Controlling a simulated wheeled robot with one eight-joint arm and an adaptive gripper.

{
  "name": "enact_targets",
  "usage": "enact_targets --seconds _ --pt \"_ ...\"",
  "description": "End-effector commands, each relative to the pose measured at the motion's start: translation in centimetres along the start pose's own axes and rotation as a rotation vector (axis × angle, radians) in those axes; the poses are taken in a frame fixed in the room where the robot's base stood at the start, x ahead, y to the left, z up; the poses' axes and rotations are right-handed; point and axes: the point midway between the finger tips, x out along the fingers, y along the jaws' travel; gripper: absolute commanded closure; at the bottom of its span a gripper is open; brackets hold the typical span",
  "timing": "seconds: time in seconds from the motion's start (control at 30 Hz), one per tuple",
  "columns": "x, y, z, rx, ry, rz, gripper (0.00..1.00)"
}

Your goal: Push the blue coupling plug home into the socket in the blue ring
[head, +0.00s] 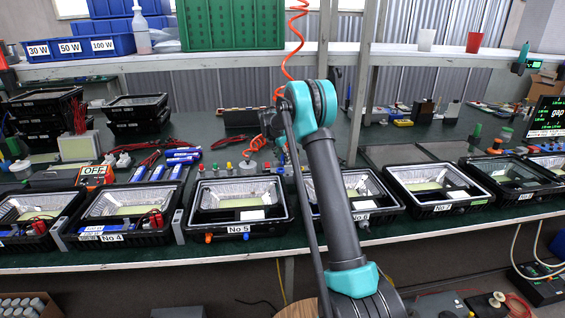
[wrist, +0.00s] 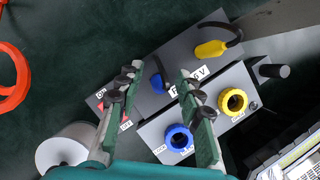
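In the wrist view my gripper (wrist: 157,82) is open, its two green fingers apart. The small blue coupling plug (wrist: 158,83) shows in the gap between the fingertips, over a grey block; I see no contact with either finger. The blue ring (wrist: 178,138) with its dark socket is on a lighter grey panel, left of and below the yellow ring, partly beside the right finger. The socket looks empty. In the head view the arm hides the gripper, and I cannot make out the plug or the blue ring there.
A yellow plug (wrist: 211,49) with a black cable and a yellow ring (wrist: 233,101) are close by on the right. A white cylinder (wrist: 64,150) and an orange coil (wrist: 12,78) are at left. Floodlight housings (head: 238,205) line the bench's front edge.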

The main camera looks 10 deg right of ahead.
Motion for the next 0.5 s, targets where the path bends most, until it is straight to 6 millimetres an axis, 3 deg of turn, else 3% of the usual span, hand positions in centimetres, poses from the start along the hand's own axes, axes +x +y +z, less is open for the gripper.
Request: enact_targets --seconds 0.03,0.27,0.5 --pt "-0.01 0.0 0.0 0.0 0.0 0.0 0.73" --pt "-0.03 0.0 -0.01 0.0 0.0 0.0 1.0" --pt "-0.04 0.0 -0.01 0.0 0.0 0.0 1.0"
